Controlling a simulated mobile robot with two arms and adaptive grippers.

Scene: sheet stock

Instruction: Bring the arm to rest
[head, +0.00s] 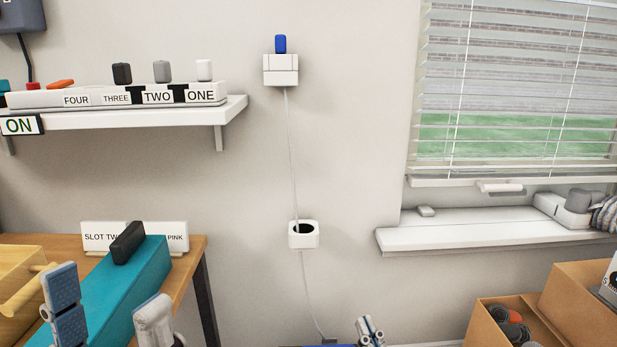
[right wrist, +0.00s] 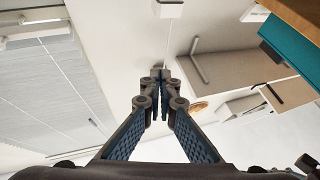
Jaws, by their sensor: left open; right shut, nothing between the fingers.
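My left gripper (head: 108,314) is at the lower left of the head view. Its two fingers stand wide apart with nothing between them, in front of the teal block (head: 140,275) on the wooden table. My right gripper (head: 370,330) shows only as fingertips at the bottom edge of the head view, below the wall cable. In the right wrist view its fingers (right wrist: 160,85) meet at the tips, shut and empty. The rest of the right arm is out of the head view.
A white shelf (head: 130,116) carries a labelled power strip with plugs. A cable runs down the wall from a socket (head: 281,70) through a white ring (head: 303,235). A windowsill (head: 480,232) and cardboard boxes (head: 565,300) are at the right. The table (head: 190,250) is at the left.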

